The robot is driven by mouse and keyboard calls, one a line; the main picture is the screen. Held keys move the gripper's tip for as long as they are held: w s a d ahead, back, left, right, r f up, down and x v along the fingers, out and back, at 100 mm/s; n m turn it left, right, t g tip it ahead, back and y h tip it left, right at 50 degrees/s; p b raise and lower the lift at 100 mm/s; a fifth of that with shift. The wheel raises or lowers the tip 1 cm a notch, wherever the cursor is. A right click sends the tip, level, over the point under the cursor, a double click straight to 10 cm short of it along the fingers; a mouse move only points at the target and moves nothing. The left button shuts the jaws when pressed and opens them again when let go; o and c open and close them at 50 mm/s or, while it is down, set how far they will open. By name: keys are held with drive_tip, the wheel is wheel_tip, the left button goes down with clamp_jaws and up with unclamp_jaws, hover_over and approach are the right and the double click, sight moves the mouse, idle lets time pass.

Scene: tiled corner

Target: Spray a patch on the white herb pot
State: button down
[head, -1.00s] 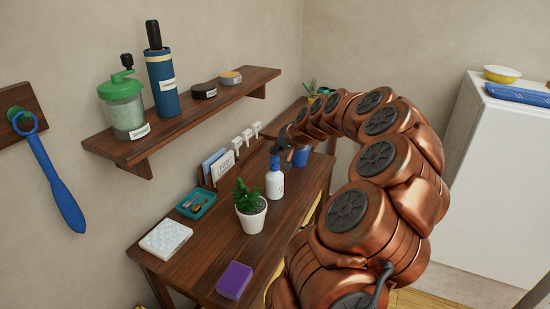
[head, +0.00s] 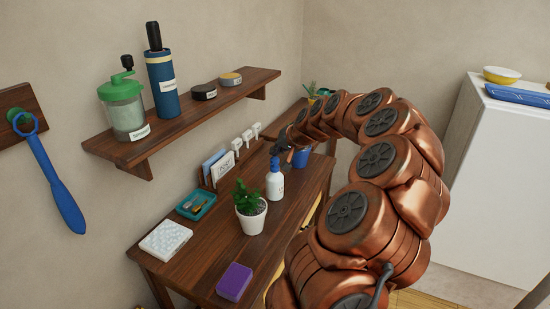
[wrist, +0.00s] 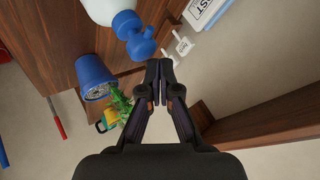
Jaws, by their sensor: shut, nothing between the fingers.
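The white herb pot (head: 250,220) stands upright on the wooden desk with a bushy green plant in it. A white spray bottle (head: 275,186) stands just behind and to its right. The bottle also shows at the top of the wrist view (wrist: 103,10), with its blue spray head (wrist: 134,36) near my fingertips. My gripper (wrist: 159,69) is shut and empty, with the fingertips together beside the spray head. In the head view, my gripper (head: 283,147) is small and dark, above and behind the bottle; contact cannot be made out there. The herb pot is not clear in the wrist view.
A blue pot (head: 301,159) stands behind the bottle. A card holder (head: 222,170), teal tray (head: 196,205), white textured block (head: 166,237) and purple sponge (head: 234,281) lie around the desk. A wall shelf (head: 185,118) overhangs the back left. My arm fills the right side.

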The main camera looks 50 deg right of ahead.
sight(276, 159)
drive_tip(key=shift+f+b, duration=0.55)
drive_tip(key=shift+b, duration=0.15)
idle(0.4)
drive_tip(key=shift+r, duration=0.6)
drive_tip(key=shift+r+p, duration=0.35)
drive_tip(key=shift+r, duration=2.65)
